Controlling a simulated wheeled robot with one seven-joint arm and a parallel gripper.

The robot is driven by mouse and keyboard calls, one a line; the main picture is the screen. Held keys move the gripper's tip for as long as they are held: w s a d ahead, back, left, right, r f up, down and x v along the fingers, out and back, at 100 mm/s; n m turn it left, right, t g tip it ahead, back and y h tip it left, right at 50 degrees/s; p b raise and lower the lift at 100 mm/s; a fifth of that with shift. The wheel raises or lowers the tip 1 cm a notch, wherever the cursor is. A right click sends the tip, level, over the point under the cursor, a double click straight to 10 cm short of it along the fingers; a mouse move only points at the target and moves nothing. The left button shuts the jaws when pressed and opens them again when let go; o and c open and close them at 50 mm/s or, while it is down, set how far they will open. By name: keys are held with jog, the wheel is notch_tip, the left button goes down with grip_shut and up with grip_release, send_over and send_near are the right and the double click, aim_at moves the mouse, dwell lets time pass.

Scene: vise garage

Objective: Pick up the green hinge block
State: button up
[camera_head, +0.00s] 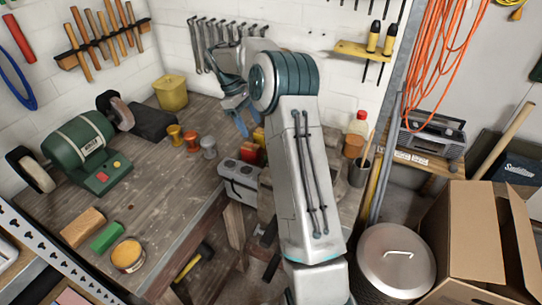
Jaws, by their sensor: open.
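A green block (107,237), which fits the hinge block, lies on the wooden workbench (185,211) at its front left. It sits between a tan wooden block (83,227) and a round tin with orange-yellow contents (128,255). My gripper (243,122) is open, near the back of the bench and partly hidden by my arm. It is far up and to the right of the green block and holds nothing that I can see.
A green bench grinder (79,148) stands behind the block. Several small coloured pots (192,141) and a yellow bin (171,93) are farther back. A grey metal rail (62,256) runs along the left front. The bench middle is clear. A cardboard box (473,240) stands at right.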

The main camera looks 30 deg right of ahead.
jog(key=p+x, duration=0.1)
jog(key=x, duration=0.7)
jog(key=shift+s+d+f, duration=0.1)
jog(key=shift+s+f, duration=0.05)
jog(key=p+x, duration=0.1)
jog(key=x, duration=0.3)
jog(key=shift+s+d+p, duration=0.2)
jog(key=shift+p, duration=0.1)
jog(key=shift+s+d+f, duration=0.1)
jog(key=shift+f, duration=0.4)
jog(key=c, duration=1.1)
jog(key=shift+c, duration=0.2)
jog(key=shift+r, duration=0.15)
